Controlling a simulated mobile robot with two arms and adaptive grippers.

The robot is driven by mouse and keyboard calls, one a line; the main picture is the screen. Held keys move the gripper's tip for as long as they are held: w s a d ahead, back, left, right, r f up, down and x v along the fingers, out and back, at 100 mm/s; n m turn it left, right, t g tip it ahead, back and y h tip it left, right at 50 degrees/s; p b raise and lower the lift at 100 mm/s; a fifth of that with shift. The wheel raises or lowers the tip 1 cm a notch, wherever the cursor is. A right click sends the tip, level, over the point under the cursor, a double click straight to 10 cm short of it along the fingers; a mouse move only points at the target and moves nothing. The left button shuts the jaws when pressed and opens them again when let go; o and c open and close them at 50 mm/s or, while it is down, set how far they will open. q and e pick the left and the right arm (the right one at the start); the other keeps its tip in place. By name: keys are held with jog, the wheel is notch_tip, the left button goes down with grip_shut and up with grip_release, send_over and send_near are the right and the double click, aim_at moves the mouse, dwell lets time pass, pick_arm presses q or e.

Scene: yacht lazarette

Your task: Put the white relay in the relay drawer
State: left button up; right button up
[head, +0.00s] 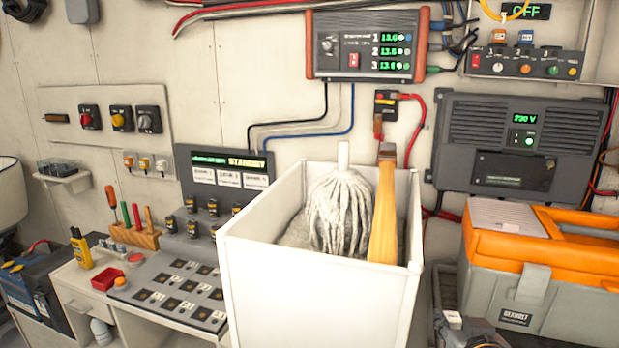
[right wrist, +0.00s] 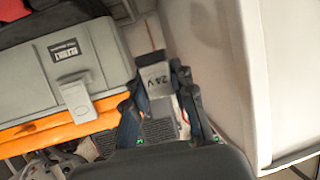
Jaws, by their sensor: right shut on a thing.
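My right gripper (right wrist: 158,97) is shut on the white relay (right wrist: 157,75), a small pale block marked "24 V" with a dark end. The relay sits between the two fingers in the right wrist view. In the head view my right gripper (head: 472,334) is low at the right, between the white bin and the toolbox, and the pale relay (head: 452,319) shows at its tip. A white cabinet at the lower left has a drawer front (head: 80,302) that looks shut; I cannot tell whether it is the relay drawer. My left gripper is out of view.
A tall white bin (head: 262,285) with a mop head and a wooden handle stands in the middle and hides part of the bench. A grey and orange toolbox (head: 535,298) is close on the right.

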jog(key=s+a+f+n+y, duration=0.1)
jog(key=s+a+f, duration=0.4)
jog(key=s+a, duration=0.1)
jog(key=shift+s+a+f+n+y, duration=0.2)
jog(key=shift+s+n+y, duration=0.15)
jog(key=shift+s, duration=0.25)
